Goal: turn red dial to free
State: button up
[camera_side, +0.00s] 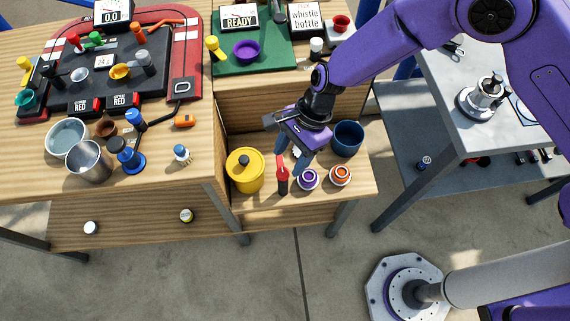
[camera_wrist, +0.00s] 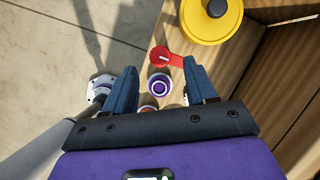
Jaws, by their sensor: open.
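A red dial (camera_side: 282,163) with a dark lower part stands on the low wooden shelf, beside the yellow pot. In the wrist view the red dial (camera_wrist: 163,57) shows a round red face with a pale mark and a red arm reaching right. No "free" marking is readable. My gripper (camera_side: 290,163) is open and points down close to the dial; contact cannot be told from the side view. In the wrist view my gripper (camera_wrist: 160,86) has its fingers apart, with a purple-ringed white piece (camera_wrist: 159,85) between them in the picture and the dial just above.
The yellow pot (camera_side: 245,172) with a black knob stands left of the dial. The purple-ringed piece (camera_side: 308,180) and an orange-ringed piece (camera_side: 340,176) sit to its right. A dark blue cup (camera_side: 347,138) stands behind them. The wooden wall (camera_wrist: 285,75) rises beside the shelf.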

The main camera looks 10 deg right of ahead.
aim_at(283, 172)
jog(key=shift+x, duration=2.25)
